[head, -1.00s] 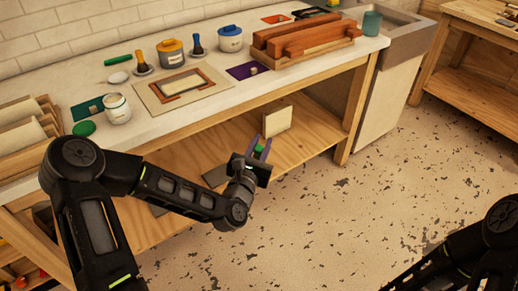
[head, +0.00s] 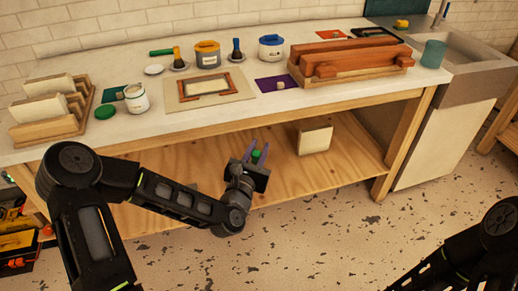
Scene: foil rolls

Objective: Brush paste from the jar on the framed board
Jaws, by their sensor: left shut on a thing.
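The white jar (head: 137,99) stands open on the bench at the left, with a green lid (head: 105,111) lying beside it. The framed board (head: 208,88), a tan sheet with a reddish-brown frame on it, lies flat to the right of the jar. My left gripper (head: 257,153) is in front of the bench, below the bench top. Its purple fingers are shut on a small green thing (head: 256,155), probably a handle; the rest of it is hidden. My right arm shows at the lower right, its gripper out of view.
A wooden rack (head: 52,131) is at the left, a wooden press (head: 350,62) at the right. A pale block (head: 315,137) is on the lower shelf.

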